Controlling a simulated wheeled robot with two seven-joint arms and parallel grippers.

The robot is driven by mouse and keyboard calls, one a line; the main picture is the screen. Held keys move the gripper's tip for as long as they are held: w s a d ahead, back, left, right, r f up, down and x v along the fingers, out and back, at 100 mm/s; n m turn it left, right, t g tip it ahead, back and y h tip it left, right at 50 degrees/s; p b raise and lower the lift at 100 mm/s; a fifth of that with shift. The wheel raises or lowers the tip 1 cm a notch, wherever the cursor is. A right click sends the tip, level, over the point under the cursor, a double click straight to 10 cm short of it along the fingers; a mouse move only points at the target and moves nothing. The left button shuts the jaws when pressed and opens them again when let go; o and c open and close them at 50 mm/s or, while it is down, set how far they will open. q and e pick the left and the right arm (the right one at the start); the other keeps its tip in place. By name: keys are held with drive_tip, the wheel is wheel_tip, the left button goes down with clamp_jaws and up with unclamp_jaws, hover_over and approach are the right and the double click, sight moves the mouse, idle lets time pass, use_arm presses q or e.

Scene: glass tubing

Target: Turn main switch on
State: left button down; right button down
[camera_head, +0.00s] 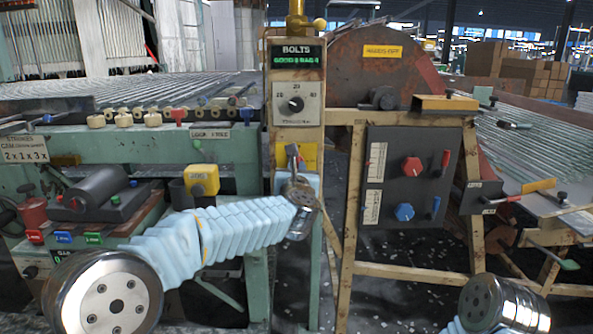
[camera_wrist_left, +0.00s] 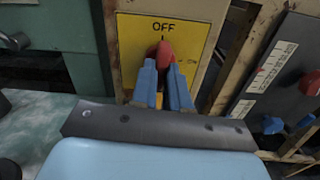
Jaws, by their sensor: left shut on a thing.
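The main switch is a red handle (camera_wrist_left: 162,52) on a yellow plate (camera_wrist_left: 128,45) in the left wrist view. The plate is marked OFF above the handle, with smaller lettering at its right. The handle points up toward the OFF mark. My left gripper (camera_wrist_left: 163,78) is shut on the handle, one blue finger on each side of its lower part. My right gripper is out of view; only part of that arm shows at the lower right.
A dial panel (camera_head: 297,102) and a BOLTS display (camera_head: 297,54) are above the plate. A dark box (camera_head: 412,205) with a red knob (camera_head: 411,164) and a blue knob (camera_head: 404,212) stands close on the right. A green bench (camera_head: 150,155) with glass tubing is on the left.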

use_arm(q)
drive_tip(key=shift+m+p, duration=2)
drive_tip(key=shift+m, duration=6.4)
drive_tip(key=shift+f, duration=0.1)
drive_tip(key=c, duration=1.1)
unclamp_jaws()
drive_tip(key=shift+s, duration=0.15)
drive_tip(key=s+b, duration=0.2)
drive_tip(key=s, duration=1.1)
drive_tip(key=shift+s, duration=0.3)
